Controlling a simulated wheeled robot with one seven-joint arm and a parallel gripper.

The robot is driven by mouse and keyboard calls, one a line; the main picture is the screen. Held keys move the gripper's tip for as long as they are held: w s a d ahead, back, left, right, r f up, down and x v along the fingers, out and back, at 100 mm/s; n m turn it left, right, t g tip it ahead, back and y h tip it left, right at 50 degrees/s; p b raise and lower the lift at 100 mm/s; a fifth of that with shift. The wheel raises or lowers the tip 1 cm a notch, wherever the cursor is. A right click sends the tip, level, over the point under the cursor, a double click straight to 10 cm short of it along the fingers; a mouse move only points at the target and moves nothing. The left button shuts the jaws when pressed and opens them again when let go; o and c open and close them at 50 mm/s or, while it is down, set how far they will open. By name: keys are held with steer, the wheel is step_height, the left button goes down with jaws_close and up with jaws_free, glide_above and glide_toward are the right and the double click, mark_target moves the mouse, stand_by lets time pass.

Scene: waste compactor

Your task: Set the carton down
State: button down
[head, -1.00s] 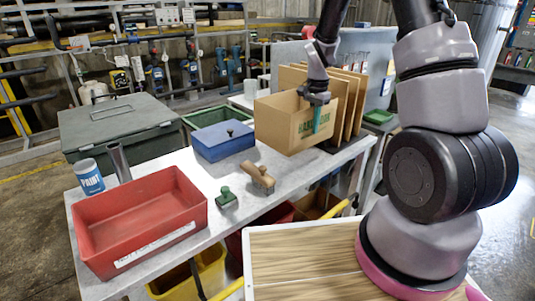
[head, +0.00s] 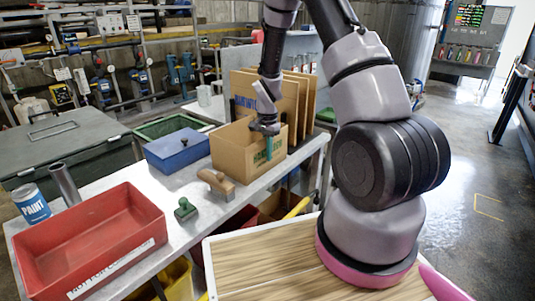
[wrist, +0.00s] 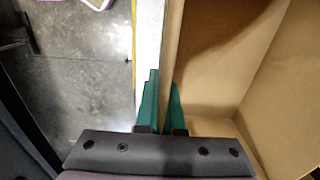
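The carton (head: 232,155) is an open-topped brown cardboard box with green lettering. In the head view it stands upright at the right part of the bench. Its base looks at or very near the bench top; I cannot tell whether it touches. My gripper (head: 268,148) reaches down at its right side, with a green finger outside the wall, partly over the lettering. In the wrist view my gripper (wrist: 162,108) has one green finger on each side of the carton's wall (wrist: 170,45), pinching it. The carton's inside (wrist: 220,60) looks empty where visible.
On the bench (head: 185,240) are a blue box (head: 177,150), a wooden-handled brush (head: 216,183), a green stamp-like object (head: 185,211), a red tray (head: 90,245) and a paint can (head: 32,204). Upright cardboard sheets (head: 290,95) stand close behind the carton.

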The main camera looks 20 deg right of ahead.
steer(key=c, duration=1)
jaws_free()
steer(key=shift+f, duration=0.1)
steer(key=shift+c, duration=0.2)
step_height(320, 180, up, 12)
steer(key=shift+r, duration=0.1)
steer(key=s+r+n+t, duration=0.15)
steer(key=s+r, duration=0.25)
steer(key=r, duration=0.7)
steer(key=s+r+n+t+y, duration=0.2)
steer(key=s+r+n+t, duration=0.3)
steer(key=s+r, duration=1.1)
steer(key=s, duration=0.4)
steer(key=shift+s+a+r+t, duration=0.15)
steer(key=shift+s+a+t, duration=0.1)
steer(key=shift+a+t, duration=0.1)
steer(key=shift+n, duration=0.25)
